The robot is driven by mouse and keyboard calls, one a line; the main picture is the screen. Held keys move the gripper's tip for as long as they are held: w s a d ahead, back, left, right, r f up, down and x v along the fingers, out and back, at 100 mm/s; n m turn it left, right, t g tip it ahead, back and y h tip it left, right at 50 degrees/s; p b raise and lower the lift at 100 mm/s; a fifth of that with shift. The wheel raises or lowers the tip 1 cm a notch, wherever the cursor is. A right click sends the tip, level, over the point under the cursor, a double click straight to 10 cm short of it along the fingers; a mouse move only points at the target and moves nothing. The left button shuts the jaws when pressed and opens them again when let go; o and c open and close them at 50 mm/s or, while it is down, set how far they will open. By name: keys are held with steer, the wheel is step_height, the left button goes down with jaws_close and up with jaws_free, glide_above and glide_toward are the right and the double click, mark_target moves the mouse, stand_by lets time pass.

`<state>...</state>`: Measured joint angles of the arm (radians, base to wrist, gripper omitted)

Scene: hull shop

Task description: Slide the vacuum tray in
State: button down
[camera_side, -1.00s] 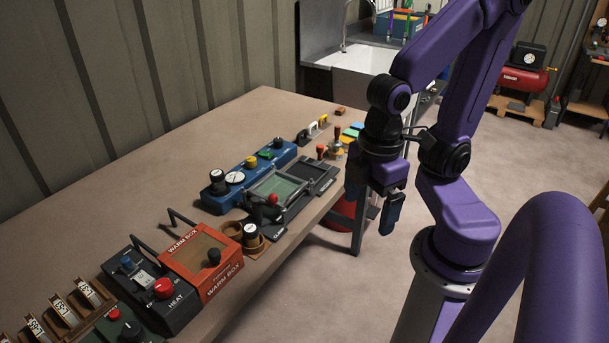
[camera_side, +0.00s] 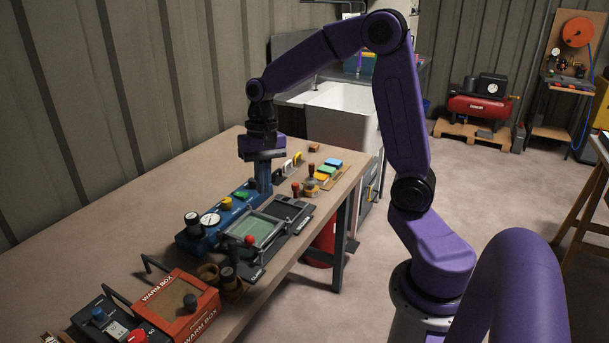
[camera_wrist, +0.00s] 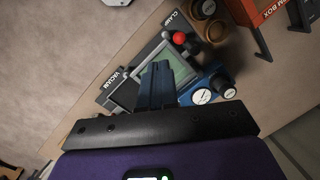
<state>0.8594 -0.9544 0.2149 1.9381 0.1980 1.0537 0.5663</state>
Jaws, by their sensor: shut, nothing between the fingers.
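The dark vacuum tray unit (camera_side: 292,210) lies on the table, a flat frame beside a pale green pane (camera_side: 256,231). In the wrist view its dark end (camera_wrist: 125,93) carries the word VACUUM and the far end the word CLAMP. A lever with a red knob (camera_side: 249,240) stands at the CLAMP end and also shows in the wrist view (camera_wrist: 180,38). My gripper (camera_side: 264,192) points down at the back edge of the unit, near the blue control block. Its fingers (camera_wrist: 157,75) are together and empty, and cover part of the unit. I cannot tell whether they touch anything.
The blue block (camera_side: 213,228) with gauges and coloured knobs runs along the back of the unit. The orange warm box (camera_side: 177,305) is at front left. Stamps (camera_side: 311,172) and coloured pads (camera_side: 330,165) lie to the right. The table's back left is clear.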

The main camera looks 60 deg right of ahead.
steer(key=w+d+f+m+y, duration=0.1)
steer(key=w+d+m, duration=0.25)
steer(key=d, duration=0.35)
steer(key=w+d+f+m, duration=0.1)
steer(key=w+d+m, duration=0.1)
steer(key=d+m, duration=0.45)
steer(key=s+d+f+m+t+y, duration=0.1)
steer(key=d+f+m, duration=0.15)
steer(key=d, duration=0.65)
steer(key=s+d+f+m+t, duration=0.15)
steer(key=d+m, duration=0.25)
steer(key=d, duration=0.5)
steer(key=x, duration=0.9)
steer(key=shift+w+r, duration=0.1)
steer(key=shift+w, duration=0.3)
glide_above(283, 216)
steer(key=shift+s, duration=0.1)
